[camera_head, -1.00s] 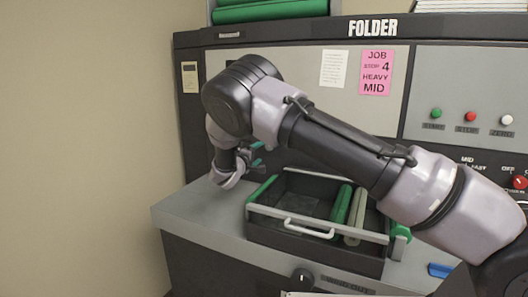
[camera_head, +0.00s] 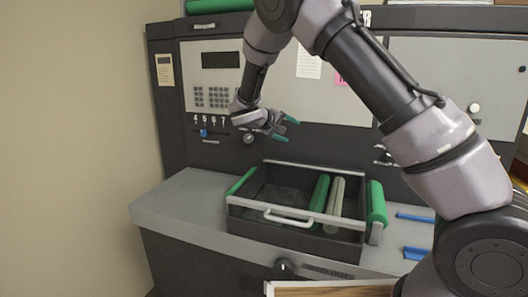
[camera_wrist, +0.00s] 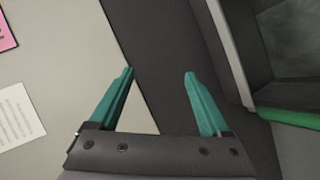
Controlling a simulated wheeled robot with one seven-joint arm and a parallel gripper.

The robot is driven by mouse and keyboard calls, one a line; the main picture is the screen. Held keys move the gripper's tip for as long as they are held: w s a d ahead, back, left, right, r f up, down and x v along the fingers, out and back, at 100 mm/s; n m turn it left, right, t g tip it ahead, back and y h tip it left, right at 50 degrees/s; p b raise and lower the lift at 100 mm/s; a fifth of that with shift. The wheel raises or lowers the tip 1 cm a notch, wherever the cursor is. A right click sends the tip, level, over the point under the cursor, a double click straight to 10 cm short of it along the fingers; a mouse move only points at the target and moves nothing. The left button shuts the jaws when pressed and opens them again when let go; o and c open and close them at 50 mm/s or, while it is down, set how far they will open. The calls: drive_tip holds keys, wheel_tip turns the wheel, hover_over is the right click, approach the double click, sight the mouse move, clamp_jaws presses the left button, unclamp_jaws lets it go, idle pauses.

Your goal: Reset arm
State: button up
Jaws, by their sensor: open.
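My gripper (camera_head: 286,128) is raised above and behind the dark drawer tray, in front of the machine's lower panel. Its green fingers are apart and nothing is between them; they also show open in the wrist view (camera_wrist: 159,75). My arm is bent, with the upper links high at the right of the head view. The dark tray (camera_head: 262,225) with a white handle (camera_head: 288,218) sits on the grey ledge. It holds a green roller (camera_head: 319,195) and a grey roller (camera_head: 336,200).
A keypad (camera_head: 212,97) and a blue slider (camera_head: 204,133) are on the panel at left. A green roller (camera_head: 376,203) stands at the tray's right side. Blue pieces (camera_head: 416,217) lie on the ledge farther right. The ledge's left part (camera_head: 175,205) is clear.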

drive_tip(key=s+d+r+m+g+y, duration=0.3)
drive_tip(key=s+d+r, duration=0.2)
drive_tip(key=s+d, duration=0.3)
drive_tip(key=s+d+r+m+g+y, duration=0.25)
drive_tip(key=s+d+r, duration=0.25)
drive_tip(key=s+d, duration=0.35)
drive_tip(key=s+r+m+t+y, duration=0.2)
drive_tip(key=s+r, duration=0.1)
drive_tip(key=s, duration=0.7)
drive_tip(key=s+r+m+t+y, duration=0.1)
drive_tip(key=s+r+m+y, duration=0.1)
drive_tip(key=s, duration=0.8)
wheel_tip(320, 180, up, 2)
drive_tip(key=shift+s+d+t+y, duration=0.25)
drive_tip(key=shift+d+t+y, duration=0.1)
drive_tip(key=shift+y, duration=0.4)
